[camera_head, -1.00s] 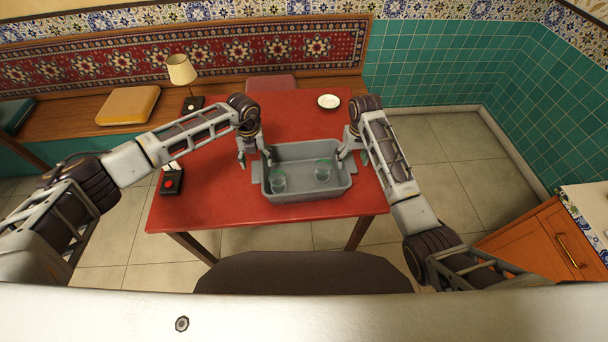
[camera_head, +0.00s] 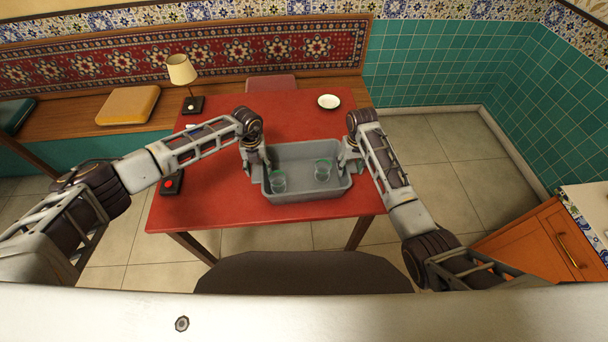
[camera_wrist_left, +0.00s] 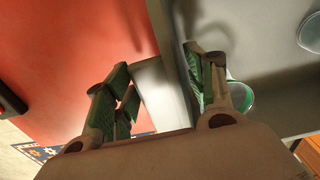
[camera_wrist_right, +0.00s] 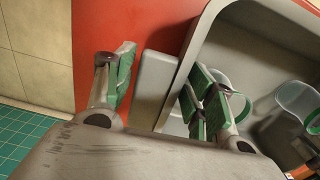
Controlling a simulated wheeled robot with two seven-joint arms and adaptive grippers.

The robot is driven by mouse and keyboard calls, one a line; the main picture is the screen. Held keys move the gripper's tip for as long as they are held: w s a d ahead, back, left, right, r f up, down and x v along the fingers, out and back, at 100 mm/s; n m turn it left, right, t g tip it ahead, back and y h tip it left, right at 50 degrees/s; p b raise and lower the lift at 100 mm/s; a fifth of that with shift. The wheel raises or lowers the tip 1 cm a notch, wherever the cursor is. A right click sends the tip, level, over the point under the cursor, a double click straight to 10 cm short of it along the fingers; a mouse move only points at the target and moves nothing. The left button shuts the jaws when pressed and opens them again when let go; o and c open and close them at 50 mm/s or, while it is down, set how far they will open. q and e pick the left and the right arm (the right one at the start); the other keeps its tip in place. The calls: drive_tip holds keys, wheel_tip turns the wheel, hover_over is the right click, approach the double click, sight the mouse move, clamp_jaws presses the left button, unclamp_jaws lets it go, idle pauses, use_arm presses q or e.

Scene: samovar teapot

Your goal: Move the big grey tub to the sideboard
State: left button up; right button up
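The big grey tub (camera_head: 308,197) sits on the red table (camera_head: 205,205), with two green-rimmed glasses (camera_head: 279,181) (camera_head: 323,171) standing in it. My left gripper (camera_head: 255,166) is at the tub's left end. In the left wrist view its fingers are apart, on either side of the tub's grey handle (camera_wrist_left: 160,92). My right gripper (camera_head: 349,162) is at the right end. In the right wrist view its open fingers straddle the other handle (camera_wrist_right: 154,84), with gaps visible. The likely sideboard, an orange wooden cabinet (camera_head: 545,243), stands at the lower right.
A lamp (camera_head: 181,72) stands behind the table's left side. A black box with a red button (camera_head: 172,183) lies at the table's left. A dark chair back (camera_head: 303,273) is in front. Floor shows between table and cabinet.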

use_arm(q)
drive_tip(key=c, duration=1)
use_arm(e)
drive_tip(key=c, duration=1)
use_arm(q)
drive_tip(key=shift+r, duration=0.25)
use_arm(e)
drive_tip(key=shift+r, duration=0.25)
